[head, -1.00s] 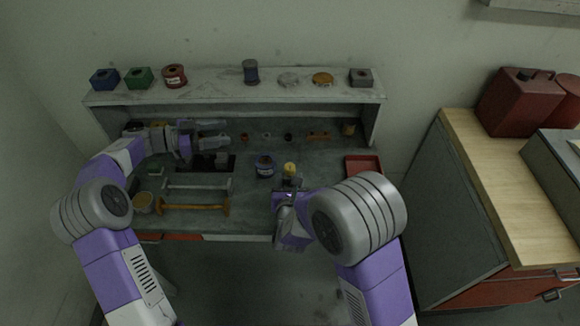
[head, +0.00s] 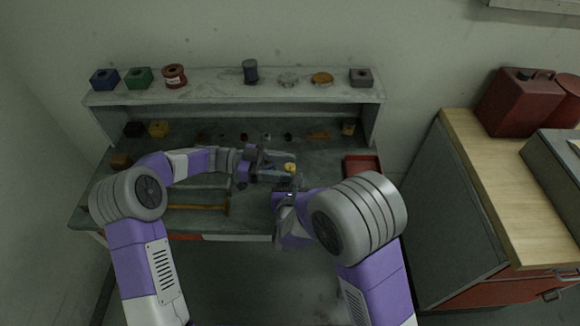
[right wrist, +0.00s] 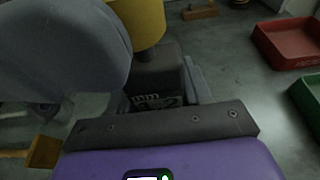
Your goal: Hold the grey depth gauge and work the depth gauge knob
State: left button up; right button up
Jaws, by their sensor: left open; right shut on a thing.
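The yellow depth gauge knob (head: 290,167) tops the grey depth gauge, which is mostly hidden by my grippers in the head view. In the right wrist view the yellow knob (right wrist: 139,22) stands on the dark grey gauge body (right wrist: 158,72), with part of an "mm" marking showing. My right gripper (head: 288,192) is shut on the gauge from the front. My left gripper (head: 285,169) is open, coming in from the left with its fingers at the knob. I cannot tell whether they touch it.
A red tray (head: 362,166) lies right of the gauge and also shows in the right wrist view (right wrist: 290,42). An orange-handled tool (head: 200,207) lies at the front left of the bench, partly under my left arm. The back shelf (head: 215,88) holds several boxes and spools.

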pick_arm(q)
jog(key=shift+s+d, duration=0.15)
jog(key=shift+d, duration=0.95)
jog(key=c, duration=0.9)
jog(key=shift+c, duration=0.2)
